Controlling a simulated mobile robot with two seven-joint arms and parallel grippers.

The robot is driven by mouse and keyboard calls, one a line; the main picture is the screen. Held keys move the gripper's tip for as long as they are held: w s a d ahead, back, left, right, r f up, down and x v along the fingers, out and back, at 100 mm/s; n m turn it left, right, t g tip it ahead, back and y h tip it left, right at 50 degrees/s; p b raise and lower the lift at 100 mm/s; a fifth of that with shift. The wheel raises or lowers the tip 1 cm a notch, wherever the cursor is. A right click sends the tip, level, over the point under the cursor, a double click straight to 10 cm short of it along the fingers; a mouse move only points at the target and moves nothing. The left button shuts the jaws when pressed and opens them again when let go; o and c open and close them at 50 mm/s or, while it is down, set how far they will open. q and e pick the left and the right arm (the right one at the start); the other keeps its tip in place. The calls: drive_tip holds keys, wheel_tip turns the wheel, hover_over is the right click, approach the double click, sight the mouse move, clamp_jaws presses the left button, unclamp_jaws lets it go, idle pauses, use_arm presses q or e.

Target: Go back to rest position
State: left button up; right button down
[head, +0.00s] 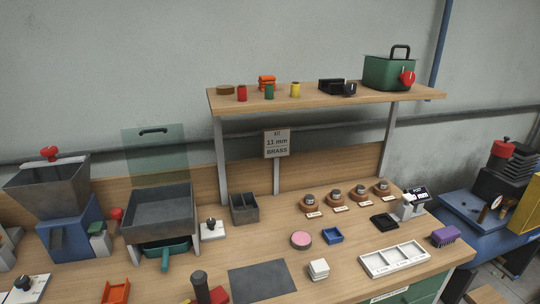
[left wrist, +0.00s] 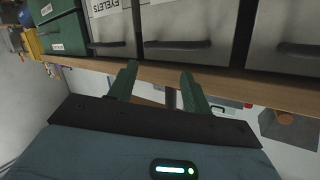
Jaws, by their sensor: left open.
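My left gripper (left wrist: 158,80) shows in the left wrist view with its two green fingers apart and nothing between them. Neither of my grippers shows in the head view, and my right gripper is in no view.
In the head view a workbench (head: 352,291) carries a hopper (head: 50,190), a grey tray on a stand (head: 160,208), a white compartment tray (head: 394,259) and small parts. A raised shelf (head: 310,101) spans above. A green cabinet (left wrist: 62,35) stands left in the wrist view.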

use_arm(q)
drive_tip(key=s+a+f+n+g+y, duration=0.1)
drive_tip(key=s+f+n+g, duration=0.1)
drive_tip(key=s+f, duration=0.4)
drive_tip(key=s+a+f+n+g+y, duration=0.1)
drive_tip(key=s+a+f+n+g, duration=0.1)
drive_tip(key=s+f, duration=0.3)
drive_tip(key=s+g, duration=0.1)
drive_tip(key=s, duration=0.2)
drive_tip(key=shift+f+g, duration=0.4)
